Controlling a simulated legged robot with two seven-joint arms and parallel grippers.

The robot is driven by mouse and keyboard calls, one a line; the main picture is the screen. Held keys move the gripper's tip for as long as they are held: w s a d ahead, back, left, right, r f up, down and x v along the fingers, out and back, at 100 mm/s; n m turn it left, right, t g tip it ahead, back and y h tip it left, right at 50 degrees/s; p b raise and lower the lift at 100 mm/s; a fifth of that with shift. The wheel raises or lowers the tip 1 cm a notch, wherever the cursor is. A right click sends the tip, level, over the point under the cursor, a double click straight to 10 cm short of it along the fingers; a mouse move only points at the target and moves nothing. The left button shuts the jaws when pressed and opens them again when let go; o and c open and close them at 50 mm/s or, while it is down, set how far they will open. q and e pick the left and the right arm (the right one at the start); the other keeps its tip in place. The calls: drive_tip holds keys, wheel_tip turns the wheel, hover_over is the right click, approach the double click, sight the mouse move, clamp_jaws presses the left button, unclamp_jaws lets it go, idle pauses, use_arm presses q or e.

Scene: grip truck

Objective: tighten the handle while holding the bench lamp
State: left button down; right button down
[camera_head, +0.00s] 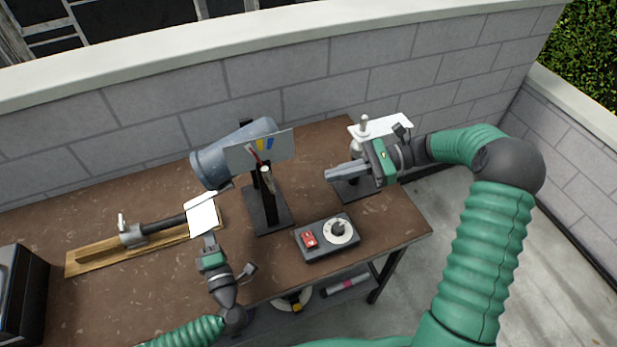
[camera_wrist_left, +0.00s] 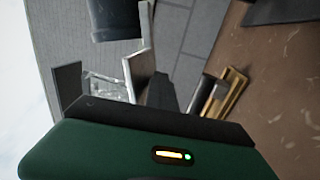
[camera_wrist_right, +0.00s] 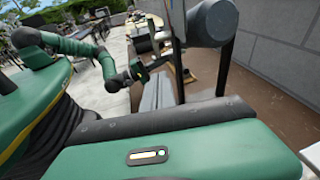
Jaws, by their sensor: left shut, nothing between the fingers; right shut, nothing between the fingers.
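The bench lamp, with a blue-grey cylindrical head (camera_head: 235,152), stands on a black base (camera_head: 268,222) near the middle of the bench. A pale panel and a red-and-white part show in front of its head; I cannot tell which part is the handle. My left gripper (camera_head: 208,240) is shut and empty, front left of the lamp, close to a white plate (camera_head: 203,214). My right gripper (camera_head: 330,176) is shut and empty, pointing left, to the right of the lamp and apart from it. The lamp head also shows in the right wrist view (camera_wrist_right: 207,24).
A control box (camera_head: 327,238) with a red switch and a dial sits at the front right. A wooden board (camera_head: 85,262) with a clamped dark rod lies left. A second stand with a white top (camera_head: 388,128) is behind my right gripper. A block wall (camera_head: 330,85) closes the back.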

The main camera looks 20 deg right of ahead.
drive_tip(key=shift+v, duration=1.15)
use_arm(q)
drive_tip(key=shift+f, duration=0.1)
use_arm(e)
drive_tip(key=shift+f, duration=0.2)
